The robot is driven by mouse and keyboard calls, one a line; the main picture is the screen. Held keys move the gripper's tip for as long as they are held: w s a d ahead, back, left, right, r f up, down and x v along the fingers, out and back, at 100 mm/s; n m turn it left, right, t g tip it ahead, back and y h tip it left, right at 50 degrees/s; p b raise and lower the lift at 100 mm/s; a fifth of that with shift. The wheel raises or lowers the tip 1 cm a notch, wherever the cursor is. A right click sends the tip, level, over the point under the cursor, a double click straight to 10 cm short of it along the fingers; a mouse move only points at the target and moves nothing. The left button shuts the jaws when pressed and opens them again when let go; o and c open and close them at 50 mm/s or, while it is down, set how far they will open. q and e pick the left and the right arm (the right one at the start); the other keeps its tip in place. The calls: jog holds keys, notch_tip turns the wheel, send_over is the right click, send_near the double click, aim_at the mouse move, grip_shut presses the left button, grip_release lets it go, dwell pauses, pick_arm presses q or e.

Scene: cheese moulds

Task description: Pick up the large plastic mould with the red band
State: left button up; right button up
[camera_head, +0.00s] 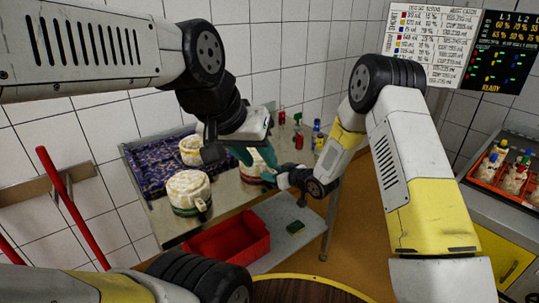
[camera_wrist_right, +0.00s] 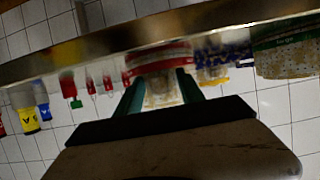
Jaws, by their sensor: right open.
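The mould with the red band (camera_head: 252,172) stands on the steel table, partly hidden behind my grippers in the head view. In the right wrist view, which is upside down, this pale mould (camera_wrist_right: 158,60) shows its red band between and beyond my right fingertips. My right gripper (camera_head: 269,177) is open beside the mould, coming from the right; its teal fingers (camera_wrist_right: 160,80) are apart with nothing gripped, and contact cannot be told. My left gripper (camera_head: 256,158) hangs over the mould, its teal fingers pointing down and seemingly apart.
A mould with a green band (camera_head: 188,195) stands at the table's front left. Another pale mould (camera_head: 190,146) sits by the blue patterned tray (camera_head: 150,178). Small bottles (camera_head: 317,130) stand at the back right. A red crate (camera_head: 230,240) is below the table (camera_head: 228,198). A red-handled tool leans left.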

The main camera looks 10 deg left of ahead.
grip_shut()
dwell(1.4)
